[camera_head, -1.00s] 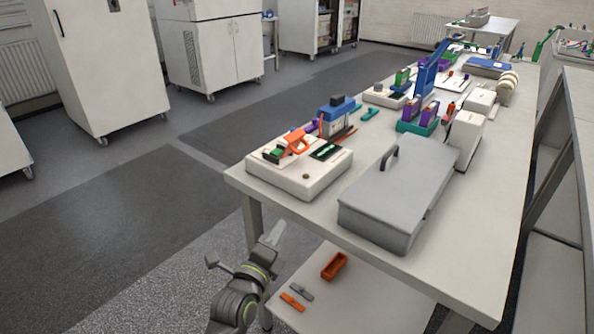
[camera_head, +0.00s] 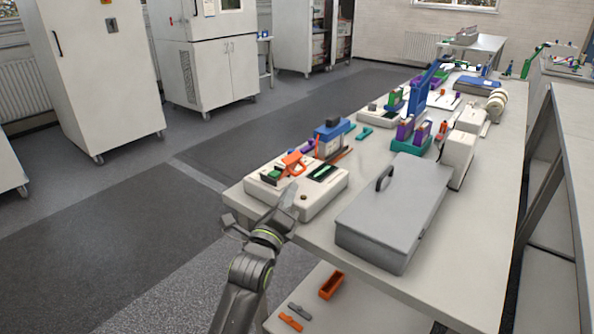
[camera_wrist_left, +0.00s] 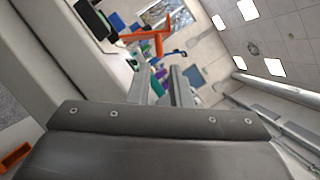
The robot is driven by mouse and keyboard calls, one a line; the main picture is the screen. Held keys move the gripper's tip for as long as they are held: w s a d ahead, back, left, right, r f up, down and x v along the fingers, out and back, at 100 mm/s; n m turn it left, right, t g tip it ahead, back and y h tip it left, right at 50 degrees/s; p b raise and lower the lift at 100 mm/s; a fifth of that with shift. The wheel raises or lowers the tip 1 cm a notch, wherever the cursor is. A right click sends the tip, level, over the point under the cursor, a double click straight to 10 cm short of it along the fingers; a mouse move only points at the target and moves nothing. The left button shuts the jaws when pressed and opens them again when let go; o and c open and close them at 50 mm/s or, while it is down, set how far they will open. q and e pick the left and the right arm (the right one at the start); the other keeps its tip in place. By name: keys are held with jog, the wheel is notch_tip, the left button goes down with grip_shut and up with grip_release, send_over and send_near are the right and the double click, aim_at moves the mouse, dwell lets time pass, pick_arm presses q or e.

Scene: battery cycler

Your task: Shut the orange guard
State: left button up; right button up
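The orange guard (camera_head: 294,161) stands raised and tilted on the left part of the white cycler box (camera_head: 313,199), at the near left corner of the bench. In the left wrist view the guard (camera_wrist_left: 168,34) shows as an orange frame, raised beyond my fingers. My left gripper (camera_head: 262,212) is in front of the box's near left edge, below the guard and apart from it. Its two fingers also show in the left wrist view (camera_wrist_left: 161,82), with a gap and nothing between them. My right gripper is in neither view.
A grey lidded case (camera_head: 391,211) with a dark handle lies right of the box. A blue-topped unit (camera_head: 333,138) stands behind it. An orange tray (camera_head: 331,285) and small parts lie on the lower shelf. The floor left of the bench is clear.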

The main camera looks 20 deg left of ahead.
aim_at(297, 173)
pick_arm(q)
jog(key=x, duration=0.7)
grip_shut()
